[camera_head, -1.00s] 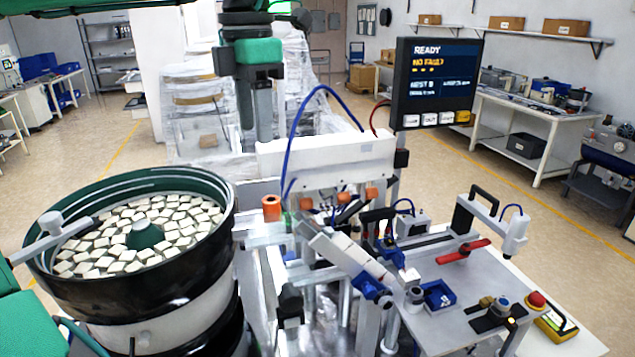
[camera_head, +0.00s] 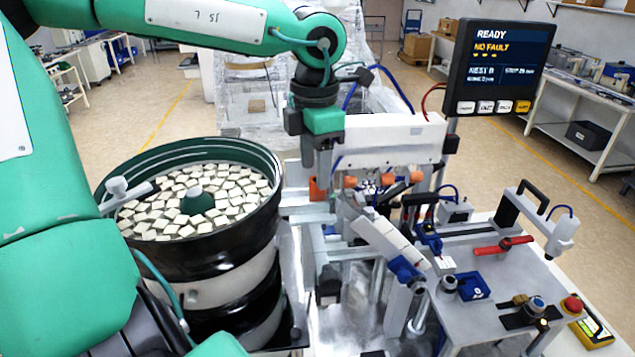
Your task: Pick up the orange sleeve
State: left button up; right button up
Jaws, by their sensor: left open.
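The orange sleeve (camera_head: 314,190) stands upright at the left end of the machine's rail, just right of the bowl feeder. It is partly hidden by my left gripper. My left gripper (camera_head: 322,176) points down, with its green block above and its grey fingers at the sleeve. It is open. I cannot tell whether the fingers are around the sleeve or just in front of it. My right gripper is not in view.
The bowl feeder (camera_head: 112,222) full of pale square parts stands close on the left. Several other orange pieces (camera_head: 350,181) sit along the machine under a white housing (camera_head: 395,140). A screen (camera_head: 500,65) reading READY and a bench with a red lever (camera_head: 503,246) are on the right.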

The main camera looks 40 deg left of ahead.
pick_arm(q)
jog(key=shift+w+f, duration=0.1)
jog(key=shift+f, duration=1.25)
jog(key=c, duration=1.1)
jog(key=shift+o, duration=0.2)
jog(key=shift+r, duration=0.15)
